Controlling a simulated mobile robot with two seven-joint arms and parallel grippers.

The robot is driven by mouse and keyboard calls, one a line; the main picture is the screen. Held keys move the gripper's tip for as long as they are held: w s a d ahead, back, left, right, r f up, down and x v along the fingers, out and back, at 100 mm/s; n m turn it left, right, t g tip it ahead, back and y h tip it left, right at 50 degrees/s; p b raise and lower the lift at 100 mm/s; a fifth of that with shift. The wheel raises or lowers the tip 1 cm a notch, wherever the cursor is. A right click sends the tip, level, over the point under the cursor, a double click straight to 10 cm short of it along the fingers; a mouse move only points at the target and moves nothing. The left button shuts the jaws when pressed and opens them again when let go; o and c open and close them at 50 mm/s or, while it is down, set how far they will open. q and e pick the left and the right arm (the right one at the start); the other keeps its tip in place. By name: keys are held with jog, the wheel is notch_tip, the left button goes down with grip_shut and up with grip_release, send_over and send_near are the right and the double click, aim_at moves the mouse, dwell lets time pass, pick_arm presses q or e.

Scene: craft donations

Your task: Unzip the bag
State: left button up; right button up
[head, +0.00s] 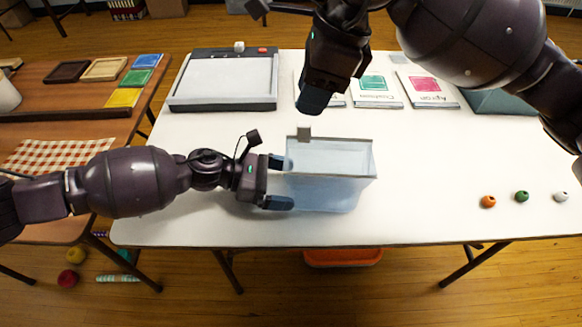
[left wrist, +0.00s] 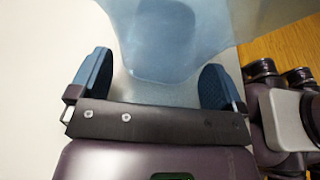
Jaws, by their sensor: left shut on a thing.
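The bag (head: 330,190) is a pale blue, translucent, box-shaped bag standing on the white table. A small grey zip pull (head: 304,132) sits at the back left of its top rim. My left gripper (head: 284,183) is at the bag's left end with a finger on each side, shut on it. In the left wrist view the bag (left wrist: 175,40) lies between the two blue fingers of my left gripper (left wrist: 155,82). My right gripper (head: 313,100) hangs above and behind the zip pull, apart from it. Only one blue fingertip shows clearly, so its opening is hidden.
A grey-framed tray (head: 223,107) lies at the back left of the white table (head: 430,160). Cards with green (head: 375,85) and pink (head: 424,86) patches lie at the back. Orange (head: 488,202), green (head: 521,197) and white beads (head: 560,196) lie at the right.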

pick_arm(q)
jog(key=o, duration=0.3)
jog(key=shift+o, duration=0.2)
jog(key=shift+a, duration=0.1)
jog(key=v, duration=1)
jog(key=shift+a+r+p, duration=0.15)
jog(key=shift+a+p, duration=0.1)
jog(key=shift+p, duration=0.15)
pick_arm(e)
jog(key=shift+s+r, duration=0.15)
jog(key=shift+r, duration=0.7)
